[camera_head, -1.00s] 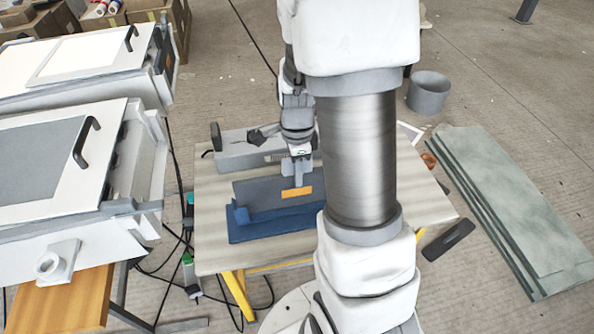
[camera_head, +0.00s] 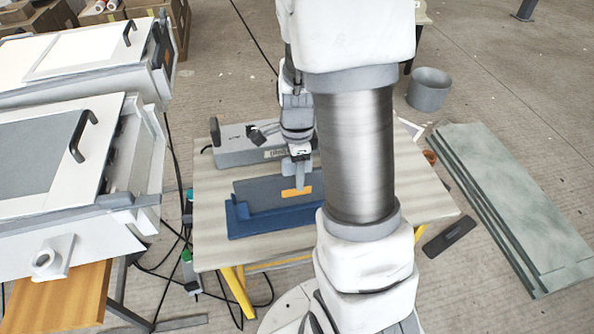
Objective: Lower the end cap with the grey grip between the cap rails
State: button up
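My gripper (camera_head: 300,160) points down over the table, just behind the blue mould (camera_head: 245,232). It appears shut on a grey upright grip (camera_head: 301,178); the fingers are small and partly hidden. Below the grip is an orange strip (camera_head: 297,192), in front of a slate-blue panel (camera_head: 262,192), which I take to be the end cap. The panel stands nearly upright over the mould. Its lower edge is close to the mould, but I cannot tell whether they touch. The cap rails cannot be made out, and my arm hides the right end of the mould.
A grey box-like unit (camera_head: 240,153) lies behind the mould on the pale table (camera_head: 215,255). White moulds (camera_head: 75,215) stand at the left. A grey bucket (camera_head: 429,90), a black flat piece (camera_head: 449,238) and green-grey slabs (camera_head: 515,205) are on the floor at the right.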

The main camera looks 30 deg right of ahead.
notch_tip(320, 180, up, 17)
jog(key=p, duration=0.4)
jog(key=shift+r, duration=0.2)
dwell(0.4)
jog(key=s+a+r+n+t+p, duration=0.2)
jog(key=s+a+r+n, duration=0.3)
jog(key=n, duration=0.5)
jog(key=s+a+r+n+t+p, duration=0.3)
jog(key=s+a+r+n, duration=0.2)
jog(key=s+r+n, duration=0.2)
jog(key=shift+s+a+r+n+t, duration=0.25)
jog(key=shift+r+n, duration=0.9)
jog(key=shift+n, duration=0.95)
jog(key=shift+w, duration=0.1)
